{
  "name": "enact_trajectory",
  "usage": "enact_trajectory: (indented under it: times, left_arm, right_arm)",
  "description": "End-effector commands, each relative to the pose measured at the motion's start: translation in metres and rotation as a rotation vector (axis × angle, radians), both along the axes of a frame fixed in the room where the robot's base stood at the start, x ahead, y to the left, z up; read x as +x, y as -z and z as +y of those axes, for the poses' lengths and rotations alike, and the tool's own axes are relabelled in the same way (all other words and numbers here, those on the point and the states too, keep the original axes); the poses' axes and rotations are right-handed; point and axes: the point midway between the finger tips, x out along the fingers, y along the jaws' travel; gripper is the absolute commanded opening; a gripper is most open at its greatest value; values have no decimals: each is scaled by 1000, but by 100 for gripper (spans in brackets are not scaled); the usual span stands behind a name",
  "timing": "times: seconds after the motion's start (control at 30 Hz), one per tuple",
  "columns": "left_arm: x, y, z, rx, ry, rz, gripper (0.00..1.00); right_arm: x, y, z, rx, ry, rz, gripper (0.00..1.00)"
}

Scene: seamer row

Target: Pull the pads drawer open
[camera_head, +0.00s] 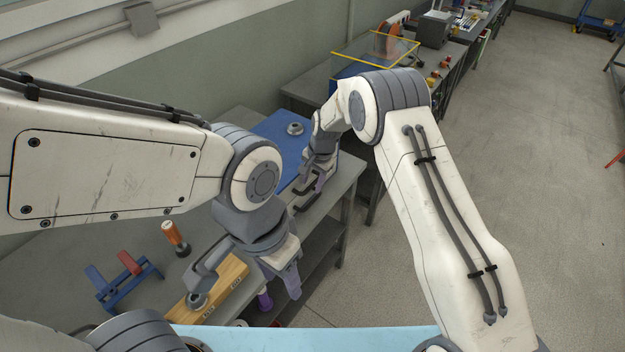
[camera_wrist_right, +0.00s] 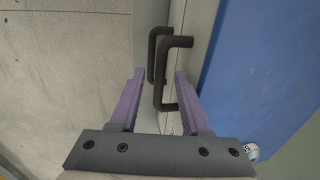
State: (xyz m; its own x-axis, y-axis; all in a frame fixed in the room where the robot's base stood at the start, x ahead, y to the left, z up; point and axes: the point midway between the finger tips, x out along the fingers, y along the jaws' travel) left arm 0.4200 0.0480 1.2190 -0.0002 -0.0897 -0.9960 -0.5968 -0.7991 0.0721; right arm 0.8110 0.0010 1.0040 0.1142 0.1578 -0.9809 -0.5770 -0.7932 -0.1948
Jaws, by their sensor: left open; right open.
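Two black bar handles show at the edge of the grey bench in the head view, the nearer-looking bar handle (camera_wrist_right: 174,70) and the other bar handle (camera_wrist_right: 153,50) in the right wrist view. No label marks which belongs to the pads drawer, and the drawer front is seen at a steep slant. My right gripper (camera_wrist_right: 158,74) is open, its purple fingers on either side of the handles' lower ends; contact cannot be told. It also shows at the bench edge in the head view (camera_head: 316,187). My left gripper (camera_head: 279,291) is open beside a wooden block, apart from the handles.
A blue mat (camera_head: 268,132) with a metal ring part (camera_head: 295,128) lies on the bench. The wooden block (camera_head: 226,279), a blue-and-red stand (camera_head: 124,283) and an orange-handled tool (camera_head: 174,237) are nearer. Open floor (camera_head: 520,140) lies to the right.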

Motion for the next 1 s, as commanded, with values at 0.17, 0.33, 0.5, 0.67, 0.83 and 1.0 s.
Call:
enact_trajectory:
  times: [0.17,0.33,0.5,0.67,0.83,1.0]
  left_arm:
    - [0,0,0,0,0,0,50]
    - [0,0,0,0,0,0,50]
    - [0,0,0,0,0,0,50]
    - [0,0,0,0,0,0,50]
    - [0,0,0,0,0,0,50]
    - [0,0,0,0,0,0,50]
  right_arm:
    - [0,0,0,0,0,0,28]
    - [0,-1,0,0,0,0,0]
    - [0,-1,0,1,0,-1,0]
    - [0,-1,0,0,0,-1,0]
    - [0,-1,0,0,0,-1,0]
    - [0,-1,0,0,0,-1,0]
